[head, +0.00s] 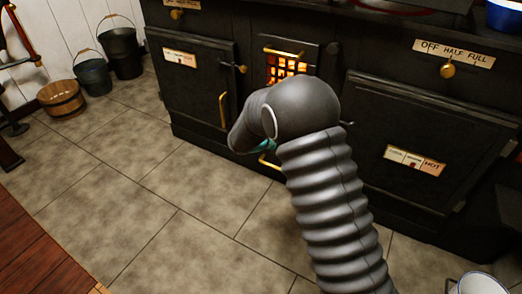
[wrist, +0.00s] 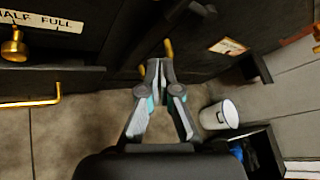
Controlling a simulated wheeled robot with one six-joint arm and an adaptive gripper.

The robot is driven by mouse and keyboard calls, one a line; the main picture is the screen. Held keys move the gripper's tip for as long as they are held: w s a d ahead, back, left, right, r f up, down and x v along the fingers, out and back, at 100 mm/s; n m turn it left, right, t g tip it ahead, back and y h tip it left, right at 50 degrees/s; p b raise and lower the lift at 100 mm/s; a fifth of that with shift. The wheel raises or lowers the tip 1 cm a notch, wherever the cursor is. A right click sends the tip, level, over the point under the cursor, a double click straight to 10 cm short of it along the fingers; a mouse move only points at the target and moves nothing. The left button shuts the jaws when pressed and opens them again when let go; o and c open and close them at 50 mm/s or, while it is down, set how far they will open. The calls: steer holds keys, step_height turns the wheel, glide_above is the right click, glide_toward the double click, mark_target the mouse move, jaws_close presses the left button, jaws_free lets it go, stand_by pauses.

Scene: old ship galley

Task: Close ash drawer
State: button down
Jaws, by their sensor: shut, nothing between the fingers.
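The black stove (head: 200,103) stands across the head view. Low at its middle, under the glowing fire door (head: 286,66), a brass handle (head: 268,162) shows beside my arm; it looks like the ash drawer's handle. The drawer body is mostly hidden behind my arm, so I cannot tell how far out it is. My gripper is mostly hidden in the head view, with a teal bit showing near that handle. In the wrist view my gripper (wrist: 159,68) is shut and empty, its tips close to a brass piece (wrist: 168,48). Contact is unclear.
Left and right oven doors flank the fire door, the right one with a label (head: 414,160). A wooden tub (head: 61,98) and dark buckets (head: 124,52) stand at the left. A white bucket (wrist: 219,115) and a dark crate (wrist: 264,150) stand at the right. Tiled floor in front is clear.

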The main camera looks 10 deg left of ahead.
steer(key=w+a+f+n+t+y+b, duration=0.2)
steer(key=a+f+n+t+y, duration=0.45)
steer(key=a+f+n, duration=1.2)
steer(key=m+t+h, duration=0.2)
glide_above(261, 157)
step_height(261, 157, down, 3)
steer(key=shift+r+y, duration=0.1)
steer(key=shift+y, duration=0.15)
steer(key=b+x, duration=0.4)
steer(key=shift+w+d, duration=0.2)
steer(key=shift+w, duration=0.15)
